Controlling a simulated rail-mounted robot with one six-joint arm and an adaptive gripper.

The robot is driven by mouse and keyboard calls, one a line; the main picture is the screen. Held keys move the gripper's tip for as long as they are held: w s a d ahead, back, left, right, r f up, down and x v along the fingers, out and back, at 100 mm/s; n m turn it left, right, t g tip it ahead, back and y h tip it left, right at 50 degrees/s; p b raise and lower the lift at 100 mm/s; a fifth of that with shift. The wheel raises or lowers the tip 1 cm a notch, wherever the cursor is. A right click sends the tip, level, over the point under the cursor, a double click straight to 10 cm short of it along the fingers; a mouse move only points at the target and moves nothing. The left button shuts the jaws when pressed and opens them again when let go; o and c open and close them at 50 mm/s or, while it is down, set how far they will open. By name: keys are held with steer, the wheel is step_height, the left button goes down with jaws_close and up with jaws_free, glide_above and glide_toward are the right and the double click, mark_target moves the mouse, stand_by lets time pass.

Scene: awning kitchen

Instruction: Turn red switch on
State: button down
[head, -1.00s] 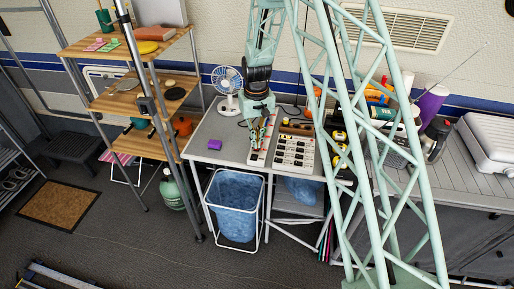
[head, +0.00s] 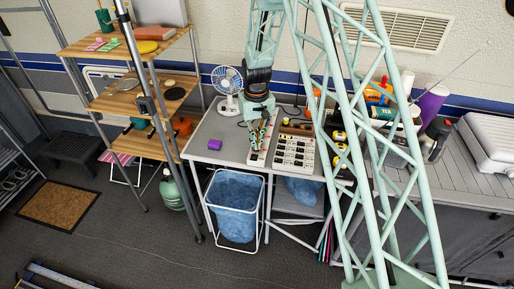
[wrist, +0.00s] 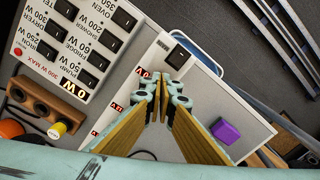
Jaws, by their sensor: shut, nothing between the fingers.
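A narrow white strip (wrist: 131,97) with small red-lit displays lies on the grey table; it also shows in the head view (head: 254,160). A black rocker switch (wrist: 180,57) sits at its end in the wrist view. Beside it is a wider white panel (wrist: 72,62) with rows of black labelled switches, also in the head view (head: 295,152). I cannot make out a red switch; the fingers hide part of the strip. My gripper (wrist: 165,86) is shut and empty, pointing down over the strip close to the black switch. I cannot tell if it touches. It is also in the head view (head: 257,146).
A purple box (head: 214,144) lies on the table left of my gripper. A fan (head: 228,88) stands at the back. A row of brown sockets (wrist: 38,100) is beside the wide panel. A blue-lined bin (head: 236,200) stands below the front edge.

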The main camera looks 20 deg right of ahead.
steer(key=shift+f, duration=0.3)
stand_by(0.5)
steer(key=shift+r, duration=0.1)
steer(key=shift+r+p, duration=1.25)
steer(key=shift+r, duration=2.15)
